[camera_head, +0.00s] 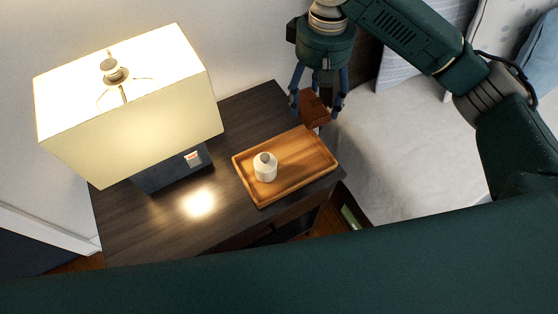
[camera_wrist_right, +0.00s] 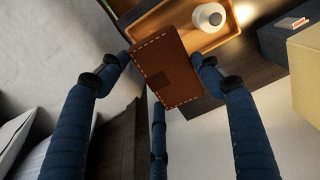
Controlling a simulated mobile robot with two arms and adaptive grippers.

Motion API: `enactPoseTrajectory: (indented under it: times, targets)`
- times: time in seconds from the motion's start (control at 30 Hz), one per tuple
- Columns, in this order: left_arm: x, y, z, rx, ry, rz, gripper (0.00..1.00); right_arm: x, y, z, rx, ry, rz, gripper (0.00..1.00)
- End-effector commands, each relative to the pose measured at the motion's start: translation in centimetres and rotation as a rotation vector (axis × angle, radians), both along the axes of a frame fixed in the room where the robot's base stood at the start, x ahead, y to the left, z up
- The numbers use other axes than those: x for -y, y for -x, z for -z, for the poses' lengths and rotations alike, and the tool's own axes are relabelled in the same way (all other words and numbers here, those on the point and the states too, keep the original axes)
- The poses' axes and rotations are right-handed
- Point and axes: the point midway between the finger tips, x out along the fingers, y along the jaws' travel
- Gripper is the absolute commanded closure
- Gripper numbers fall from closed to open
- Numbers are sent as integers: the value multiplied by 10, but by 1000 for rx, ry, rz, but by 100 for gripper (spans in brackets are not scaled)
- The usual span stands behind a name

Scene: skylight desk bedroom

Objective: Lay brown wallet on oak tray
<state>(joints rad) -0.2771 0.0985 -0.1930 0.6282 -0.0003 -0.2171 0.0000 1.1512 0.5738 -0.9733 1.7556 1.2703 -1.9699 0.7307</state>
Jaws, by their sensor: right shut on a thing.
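The brown wallet (camera_head: 313,108) is held by my right gripper (camera_head: 318,106) above the back right end of the oak tray. In the right wrist view the wallet (camera_wrist_right: 165,68) shows white stitching and sits between the blue fingers of my right gripper (camera_wrist_right: 160,75). The gripper is shut on it. The oak tray (camera_head: 292,189) lies on the dark nightstand, and its corner also shows in the right wrist view (camera_wrist_right: 150,24), partly hidden behind the wallet. My left gripper is not in view.
A small white bottle (camera_head: 265,168) stands in the left part of the tray; the tray's right part is clear. A lamp with a large shade (camera_head: 130,100) stands left on the dark nightstand (camera_head: 240,112). A bed (camera_head: 400,150) is at right.

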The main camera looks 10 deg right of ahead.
Motion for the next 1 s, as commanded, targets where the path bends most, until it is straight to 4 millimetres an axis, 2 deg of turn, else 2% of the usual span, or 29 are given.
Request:
enactPoseTrajectory:
  times: [0.03, 0.2, 0.33, 0.5, 0.7, 0.8, 1.0]
  targets:
    - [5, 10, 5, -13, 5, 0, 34, -5, -5, 10, -8, -4, -22, 62]
    - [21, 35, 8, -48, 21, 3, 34, -6, -14, 31, -4, 0, -64, 62]
    - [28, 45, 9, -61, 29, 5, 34, -5, -14, 61, -4, 4, -64, 62]
    - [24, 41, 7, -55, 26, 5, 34, -5, -13, 107, -4, 2, -65, 62]
    - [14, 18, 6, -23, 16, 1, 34, -5, -13, 154, -1, 3, -65, 62]
    - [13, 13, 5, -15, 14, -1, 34, -5, -14, 168, 0, 1, -64, 62]
    - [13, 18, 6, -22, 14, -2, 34, -5, -13, 186, 1, 2, -64, 62]
